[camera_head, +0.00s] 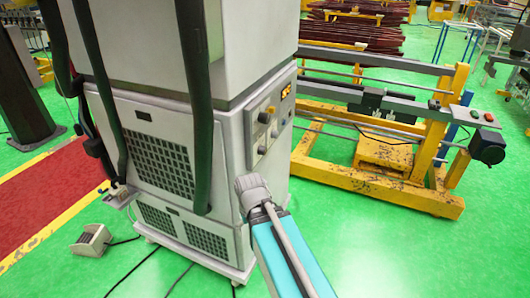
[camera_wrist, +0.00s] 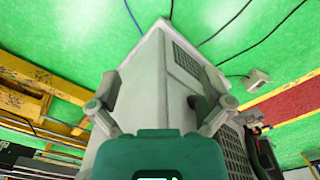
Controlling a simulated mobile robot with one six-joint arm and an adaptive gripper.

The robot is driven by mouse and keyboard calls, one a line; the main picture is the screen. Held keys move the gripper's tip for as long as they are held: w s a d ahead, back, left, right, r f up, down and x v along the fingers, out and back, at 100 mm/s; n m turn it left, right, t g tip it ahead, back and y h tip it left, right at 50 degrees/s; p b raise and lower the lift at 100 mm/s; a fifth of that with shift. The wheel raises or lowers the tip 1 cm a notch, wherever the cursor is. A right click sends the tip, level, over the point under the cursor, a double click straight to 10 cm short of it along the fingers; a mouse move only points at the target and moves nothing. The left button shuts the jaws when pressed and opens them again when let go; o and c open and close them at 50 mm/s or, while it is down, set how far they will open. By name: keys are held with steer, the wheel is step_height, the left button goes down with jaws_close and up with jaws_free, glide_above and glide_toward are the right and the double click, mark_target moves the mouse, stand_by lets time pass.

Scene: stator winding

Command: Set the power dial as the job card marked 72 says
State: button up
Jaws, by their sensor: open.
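A white-grey machine cabinet (camera_head: 160,110) stands upright in the head view. Its control panel (camera_head: 256,150) is on the right-hand face, seen at a slant. The panel has a small lit orange display (camera_head: 286,91) and several knobs, including a dark-centred one (camera_head: 265,118). Labels and settings are too small to read, so I cannot tell which is the power dial. No job card marked 72 can be made out. In the wrist view my gripper (camera_wrist: 166,84) is open and empty, its fingers spread in front of the cabinet (camera_wrist: 160,75). The panel is not seen there.
A yellow frame (camera_head: 400,185) with grey rails stands right of the cabinet. Thick black hoses hang before the cabinet. A grey pedal box (camera_head: 91,240) and cables lie on the green floor at left. The floor at front right (camera_head: 390,260) is clear.

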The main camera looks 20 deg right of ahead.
steer(key=shift+c, duration=0.7)
steer(key=w+d+f+n+t+y+b, duration=0.15)
steer(key=w+d+y+b, duration=0.25)
steer(key=w, duration=0.4)
steer(key=w+d+f+n+t+y+b, duration=0.1)
steer(key=w+d+n+t+y+b, duration=0.2)
steer(key=w+y+b, duration=0.35)
steer(key=w+d+r+n+t+y+b, duration=0.1)
steer(key=w+d+r+t+b, duration=0.1)
steer(key=d, duration=0.7)
steer(key=w+d+r+n+t+y+b, duration=0.1)
steer(key=w+d+r+t+b, duration=0.1)
steer(key=w+d+r+t, duration=0.2)
steer(key=w+d+t, duration=0.2)
steer(key=w+d, duration=0.2)
steer(key=d, duration=0.2)
steer(key=shift+d+b, duration=0.25)
steer(key=shift+b, duration=0.05)
steer(key=shift+a, duration=0.15)
